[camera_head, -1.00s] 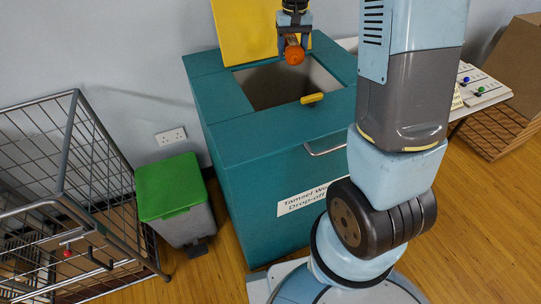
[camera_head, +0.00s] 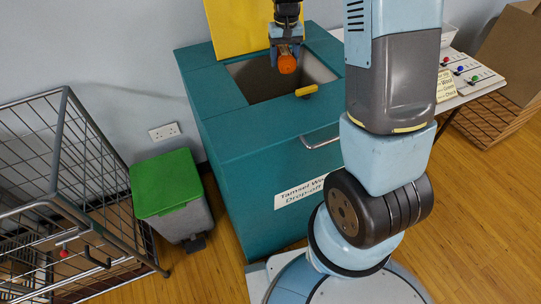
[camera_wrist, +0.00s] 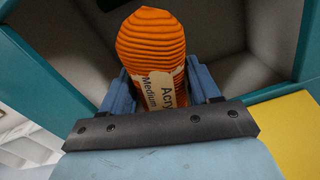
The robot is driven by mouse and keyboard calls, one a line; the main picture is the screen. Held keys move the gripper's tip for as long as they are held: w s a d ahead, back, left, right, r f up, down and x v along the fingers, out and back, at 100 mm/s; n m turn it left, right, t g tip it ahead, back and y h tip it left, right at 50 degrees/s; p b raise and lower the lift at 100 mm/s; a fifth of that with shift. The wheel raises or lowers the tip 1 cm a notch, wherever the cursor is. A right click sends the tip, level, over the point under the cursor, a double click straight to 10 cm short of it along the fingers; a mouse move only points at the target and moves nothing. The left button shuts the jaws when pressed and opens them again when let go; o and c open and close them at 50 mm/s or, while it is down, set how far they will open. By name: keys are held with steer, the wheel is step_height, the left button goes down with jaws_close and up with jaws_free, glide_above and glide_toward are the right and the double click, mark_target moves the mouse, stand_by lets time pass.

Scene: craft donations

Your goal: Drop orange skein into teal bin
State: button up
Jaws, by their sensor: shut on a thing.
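The orange skein (camera_head: 287,64) is held by my gripper (camera_head: 286,50) over the open top of the teal bin (camera_head: 240,170). In the wrist view the skein (camera_wrist: 150,40) has ribbed orange yarn and a pale label with printed words. My gripper (camera_wrist: 160,90) is shut on it, with a blue finger on each side. Behind the skein, the wrist view shows the bin's grey inside and part of its teal rim (camera_wrist: 45,80). The bin's yellow lid (camera_head: 238,25) stands open at the back. The bin's floor is hidden in the head view.
A green-lidded grey bin (camera_head: 166,184) and a wire cage (camera_head: 62,150) stand to the left.

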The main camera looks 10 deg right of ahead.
steer(key=o, duration=1.1)
steer(key=shift+o, duration=0.2)
steer(key=shift+r, duration=0.1)
step_height(320, 180, up, 14)
steer(key=shift+f, duration=0.25)
steer(key=s+r+t, duration=0.3)
steer(key=s+r, duration=0.5)
steer(key=s, duration=0.6)
steer(key=s+t, duration=0.2)
steer(key=s, duration=1.4)
steer(key=shift+r+n+t, duration=0.2)
steer(key=shift+n+t, duration=0.1)
steer(key=shift+n, duration=0.1)
